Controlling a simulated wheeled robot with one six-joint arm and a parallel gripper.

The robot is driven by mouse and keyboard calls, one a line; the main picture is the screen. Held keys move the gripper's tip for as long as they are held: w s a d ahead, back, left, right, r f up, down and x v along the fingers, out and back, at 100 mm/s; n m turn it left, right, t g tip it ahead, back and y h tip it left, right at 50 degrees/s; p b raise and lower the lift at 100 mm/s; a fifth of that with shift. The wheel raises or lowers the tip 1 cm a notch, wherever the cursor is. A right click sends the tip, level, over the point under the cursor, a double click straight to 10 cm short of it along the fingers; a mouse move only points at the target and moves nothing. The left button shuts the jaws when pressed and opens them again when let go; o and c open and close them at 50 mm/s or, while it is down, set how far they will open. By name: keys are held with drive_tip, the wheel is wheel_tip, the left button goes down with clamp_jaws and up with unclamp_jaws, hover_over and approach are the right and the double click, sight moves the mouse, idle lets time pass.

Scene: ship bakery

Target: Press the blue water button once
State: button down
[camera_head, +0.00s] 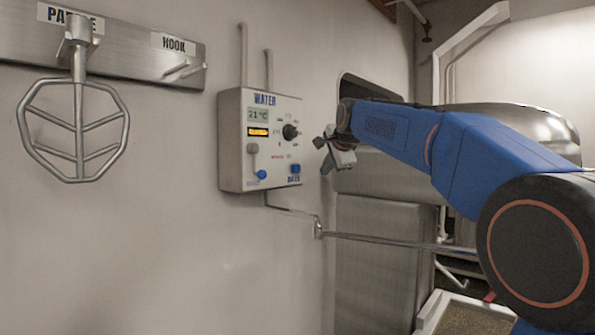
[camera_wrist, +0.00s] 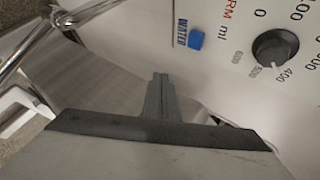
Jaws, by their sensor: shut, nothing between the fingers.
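The white water panel (camera_head: 230,150) is fixed to the wall in the middle of the head view. Its blue water button (camera_head: 295,169) is small and sits at the panel's lower right above a "WATER" label. In the wrist view the blue button (camera_wrist: 196,38) shows beside the "WATER" text, above and a little right of the fingertips. My gripper (camera_wrist: 160,78) is shut and empty, apart from the button in the picture. In the head view my gripper (camera_head: 325,155) is to the right of the panel; its fingertips are small and hard to make out.
A pipe (camera_head: 385,241) runs along the wall below. A paddle (camera_head: 78,130) hangs at the left. Steel equipment stands behind my arm.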

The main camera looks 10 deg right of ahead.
approach(299, 172)
drive_tip(key=shift+w+d+f, duration=0.3)
drive_tip(key=shift+w+f, duration=0.5)
drive_tip(key=shift+w, duration=0.15)
drive_tip(key=shift+w+d+f, duration=0.25)
drive_tip(key=shift+w+f, duration=0.55)
drive_tip(key=shift+w, duration=0.15)
drive_tip(key=shift+a, duration=0.1)
idle(0.7)
drive_tip(key=shift+w+a, duration=0.15)
drive_tip(key=shift+w, duration=0.15)
drive_tip(key=shift+w+a, duration=0.3)
drive_tip(key=shift+w, duration=0.1)
idle(0.9)
drive_tip(key=shift+s, duration=0.1)
idle(0.3)
drive_tip(key=shift+s+d, duration=0.55)
drive_tip(key=shift+s, duration=0.1)
drive_tip(key=shift+s+d, duration=0.75)
drive_tip(key=shift+s, duration=0.25)
drive_tip(key=shift+s+d, duration=0.7)
drive_tip(key=shift+s, duration=0.3)
drive_tip(key=shift+s, duration=0.1)
